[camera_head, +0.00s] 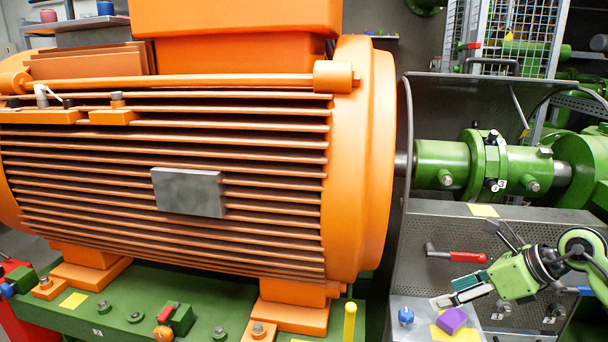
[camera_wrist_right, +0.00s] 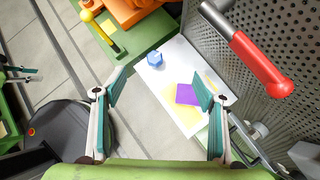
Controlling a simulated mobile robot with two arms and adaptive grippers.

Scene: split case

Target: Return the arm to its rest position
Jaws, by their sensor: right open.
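My right gripper (camera_head: 458,290) is at the lower right of the head view, its arm coming in from the right edge. In the right wrist view the same gripper (camera_wrist_right: 162,92) has its two teal-padded fingers wide apart with nothing between them. A purple block (camera_wrist_right: 187,94) lies beyond the fingers on a light surface with yellow patches; it also shows in the head view (camera_head: 452,320). A blue knob-like piece (camera_wrist_right: 155,59) is near it. At the left edge of the wrist view is a part that looks like my left gripper (camera_wrist_right: 14,76); its fingers are unclear.
A large orange motor (camera_head: 200,235) fills the left and middle. A green shaft coupling (camera_head: 490,165) is at right. A perforated metal panel (camera_head: 430,245) with a red-handled lever (camera_head: 466,257) stands close to my right gripper. A yellow post (camera_head: 350,322) rises at the bottom.

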